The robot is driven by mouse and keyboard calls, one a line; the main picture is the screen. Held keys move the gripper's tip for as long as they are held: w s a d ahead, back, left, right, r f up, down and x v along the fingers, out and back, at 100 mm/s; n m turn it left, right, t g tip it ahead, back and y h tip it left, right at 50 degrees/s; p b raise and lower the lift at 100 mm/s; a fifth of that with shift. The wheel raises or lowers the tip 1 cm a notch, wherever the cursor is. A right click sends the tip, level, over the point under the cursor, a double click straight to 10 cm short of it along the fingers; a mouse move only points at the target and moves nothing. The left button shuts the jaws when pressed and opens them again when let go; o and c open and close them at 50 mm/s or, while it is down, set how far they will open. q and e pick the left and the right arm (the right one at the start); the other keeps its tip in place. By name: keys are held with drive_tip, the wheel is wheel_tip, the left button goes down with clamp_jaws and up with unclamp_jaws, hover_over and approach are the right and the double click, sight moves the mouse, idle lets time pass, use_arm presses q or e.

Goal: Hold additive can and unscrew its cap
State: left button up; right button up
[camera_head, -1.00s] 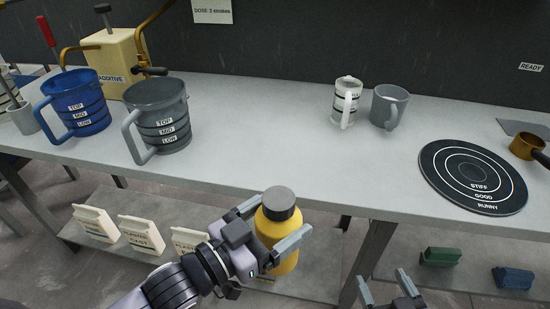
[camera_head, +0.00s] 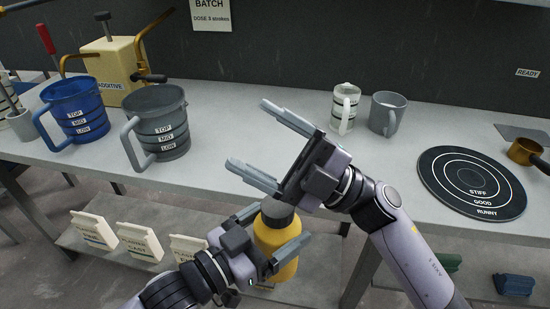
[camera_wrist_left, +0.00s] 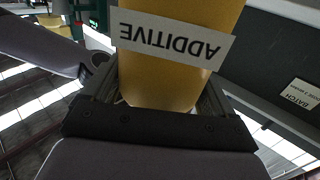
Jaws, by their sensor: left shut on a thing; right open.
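The yellow additive can (camera_head: 283,268) is upright in front of the bench's front edge, its dark grey cap (camera_head: 277,210) on top. My left gripper (camera_head: 275,236) is shut on the can's body, one finger on each side. In the left wrist view the can (camera_wrist_left: 178,80) sits between the fingers, its ADDITIVE label upside down. My right gripper (camera_head: 248,133) is open and empty, its fingers pointing left, above and behind the cap. Its wrist is just right of the cap. I cannot tell whether its lower finger is clear of the cap.
The bench (camera_head: 300,185) carries a blue jug (camera_head: 80,105), a grey jug (camera_head: 160,130), a yellow additive dispenser (camera_head: 115,65), two mugs (camera_head: 387,113), a ringed disc (camera_head: 470,185) and a brass pan (camera_head: 524,151). A lower shelf (camera_head: 190,225) holds white boxes (camera_head: 95,230).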

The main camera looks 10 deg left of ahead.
drive_tip(key=s+a+n+g+h, duration=0.5)
drive_tip(key=n+g, duration=0.2)
drive_tip(key=n, duration=0.1)
drive_tip(key=n+t+h, duration=0.1)
drive_tip(key=t+h, duration=0.6)
drive_tip(key=h, duration=1.2)
hover_over(275, 204)
wheel_tip(275, 204, down, 2)
drive_tip(key=shift+s+f, duration=0.1)
drive_tip(key=shift+f, duration=0.35)
wheel_tip(275, 204, down, 8)
drive_tip(key=shift+r, duration=0.25)
